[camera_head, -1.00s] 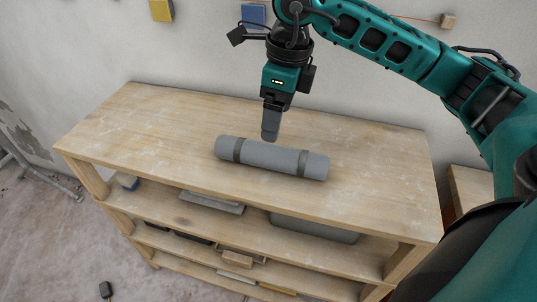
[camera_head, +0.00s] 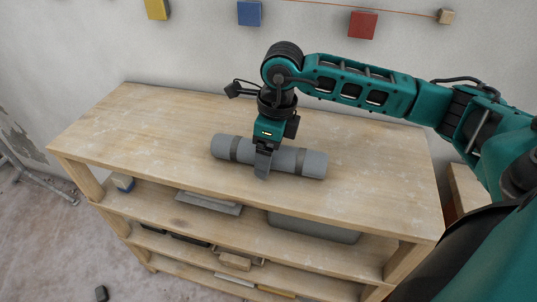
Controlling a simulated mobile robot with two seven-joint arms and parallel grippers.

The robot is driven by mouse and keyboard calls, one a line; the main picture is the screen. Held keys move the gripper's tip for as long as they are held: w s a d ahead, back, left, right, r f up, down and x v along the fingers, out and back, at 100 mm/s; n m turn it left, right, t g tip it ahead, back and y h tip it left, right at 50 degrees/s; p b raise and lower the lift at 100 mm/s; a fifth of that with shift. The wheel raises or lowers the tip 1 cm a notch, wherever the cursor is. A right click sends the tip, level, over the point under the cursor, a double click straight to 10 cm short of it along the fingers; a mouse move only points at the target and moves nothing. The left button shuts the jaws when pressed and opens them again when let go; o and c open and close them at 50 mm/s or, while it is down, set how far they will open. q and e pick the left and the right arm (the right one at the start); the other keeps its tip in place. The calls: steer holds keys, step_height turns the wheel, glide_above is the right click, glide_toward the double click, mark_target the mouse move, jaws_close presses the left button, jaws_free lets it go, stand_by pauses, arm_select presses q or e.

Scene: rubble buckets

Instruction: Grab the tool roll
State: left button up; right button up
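The tool roll (camera_head: 312,163) is a grey cylinder with two dark straps. It lies on the wooden top of the shelf unit (camera_head: 150,125), slightly slanted. My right gripper (camera_head: 262,166) points down at the middle of the roll, between the straps. One finger shows in front of the roll's near side; the other is hidden behind it. I cannot tell whether the fingers press on the roll. My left gripper is not in view.
The rest of the shelf top around the roll is clear. Lower shelves hold a grey case (camera_head: 315,227), a grey slab (camera_head: 208,203) and smaller items. Blue (camera_head: 249,13), yellow (camera_head: 157,9) and red (camera_head: 363,25) blocks show at the wall behind.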

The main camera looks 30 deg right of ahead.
steer(key=shift+r, duration=0.1)
steer(key=c, duration=1.4)
